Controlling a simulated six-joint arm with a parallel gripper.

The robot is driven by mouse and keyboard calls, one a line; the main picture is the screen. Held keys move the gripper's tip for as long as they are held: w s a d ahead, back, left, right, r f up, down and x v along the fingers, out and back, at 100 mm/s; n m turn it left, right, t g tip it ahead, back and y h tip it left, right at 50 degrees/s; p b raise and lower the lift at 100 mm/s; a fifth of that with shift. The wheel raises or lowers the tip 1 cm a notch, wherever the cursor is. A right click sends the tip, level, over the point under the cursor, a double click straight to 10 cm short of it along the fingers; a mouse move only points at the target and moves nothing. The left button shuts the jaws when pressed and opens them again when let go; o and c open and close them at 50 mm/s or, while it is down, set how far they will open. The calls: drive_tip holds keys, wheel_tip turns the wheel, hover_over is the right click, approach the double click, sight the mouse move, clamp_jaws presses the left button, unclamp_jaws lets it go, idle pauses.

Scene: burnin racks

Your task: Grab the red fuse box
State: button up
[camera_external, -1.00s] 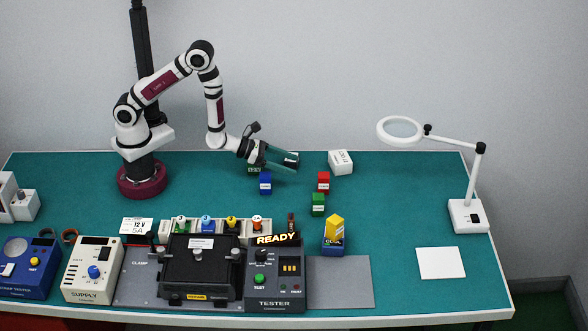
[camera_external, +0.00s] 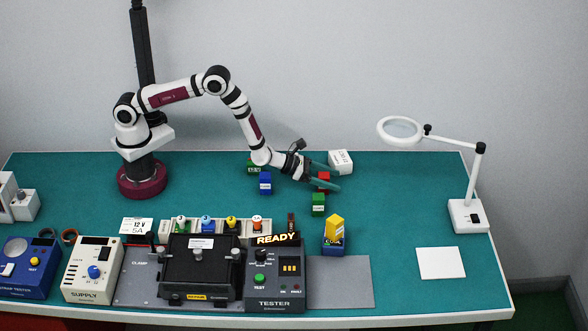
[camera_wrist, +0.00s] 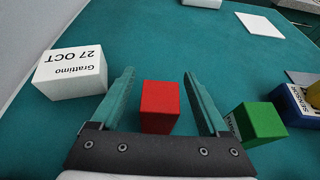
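The red fuse box (camera_wrist: 160,105) stands on the teal table in the wrist view, between the two spread fingers of my gripper (camera_wrist: 161,92). I see a gap between it and each finger, so nothing is gripped. In the external view my gripper (camera_external: 330,176) is low over the table. The red fuse box (camera_external: 323,176) shows there partly hidden by the fingers.
A green box (camera_wrist: 258,122) stands close beside the right finger, and a white box (camera_wrist: 72,74) stands left of the left finger. A blue box (camera_external: 265,183) and another green box (camera_external: 253,165) lie behind the gripper. A magnifier lamp (camera_external: 467,215) stands at the right.

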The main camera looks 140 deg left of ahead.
clamp_jaws()
